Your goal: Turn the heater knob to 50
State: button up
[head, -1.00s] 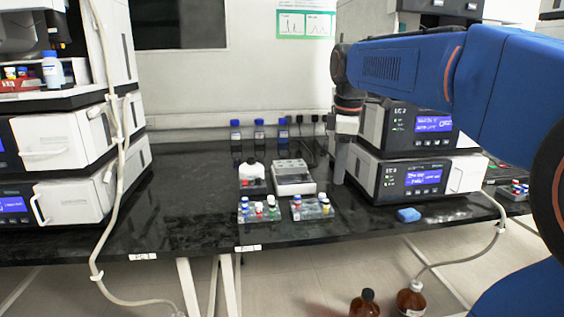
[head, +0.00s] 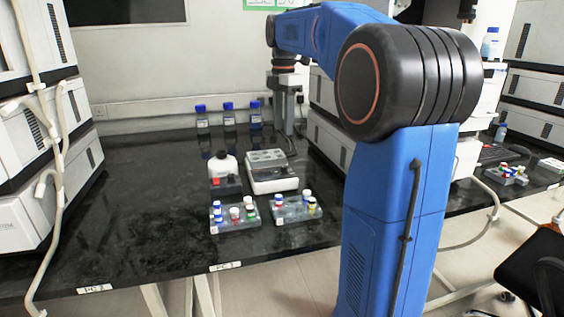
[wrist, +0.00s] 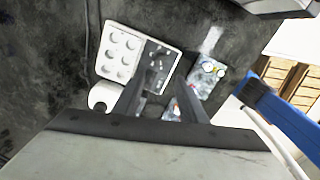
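The heater (head: 272,172) is a white box with a block of round wells on top, standing on the black bench. In the wrist view the heater (wrist: 122,53) lies below my gripper, with a dark panel along one side. I cannot make out the knob or any number on it. My gripper (head: 288,128) points down behind the heater in the head view, above the bench. In the wrist view the two fingers of my gripper (wrist: 160,84) are apart with nothing held between them, and they overlap part of the dark panel.
Two vial racks, the left one (head: 234,217) and the right one (head: 295,209), sit in front. Several blue-capped bottles (head: 228,118) line the wall. Instrument stacks (head: 328,140) stand at right. The bench's left part is clear.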

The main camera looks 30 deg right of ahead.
aim_at(283, 166)
notch_tip(283, 166, down, 13)
jog(key=shift+f, duration=0.2)
dwell(0.3)
grip_shut()
